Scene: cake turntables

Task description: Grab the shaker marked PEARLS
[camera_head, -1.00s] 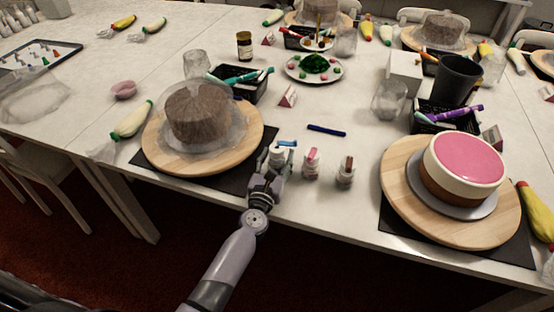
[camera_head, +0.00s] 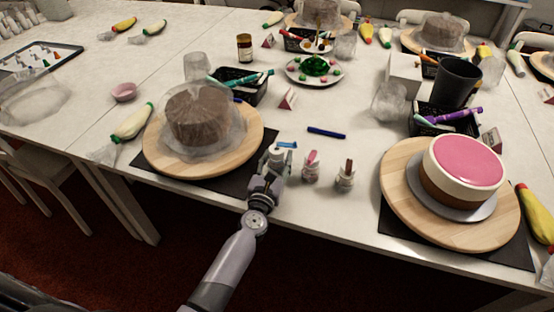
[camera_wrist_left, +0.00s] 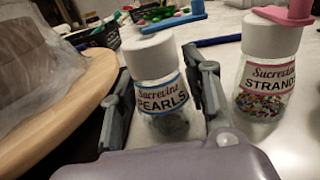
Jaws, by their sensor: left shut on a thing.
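The PEARLS shaker (camera_wrist_left: 163,92), a clear jar with a white cap and blue-edged label, stands upright between the fingers of my left gripper (camera_wrist_left: 162,102) in the left wrist view. The gripper is shut on it. In the head view my left gripper (camera_head: 272,165) is at the table's front edge, and it hides most of that shaker. The STRANDS shaker (camera_wrist_left: 265,75), with a pink-edged label and colored sprinkles, stands just right of the gripper; it also shows in the head view (camera_head: 311,168). My right gripper is not in view.
Another shaker (camera_head: 345,177) stands farther right. A wooden turntable (camera_head: 160,155) with a wrapped brown cake is close on the left. A turntable (camera_head: 400,190) with a pink-topped cake is at right. A blue pen (camera_head: 326,132) lies behind the shakers.

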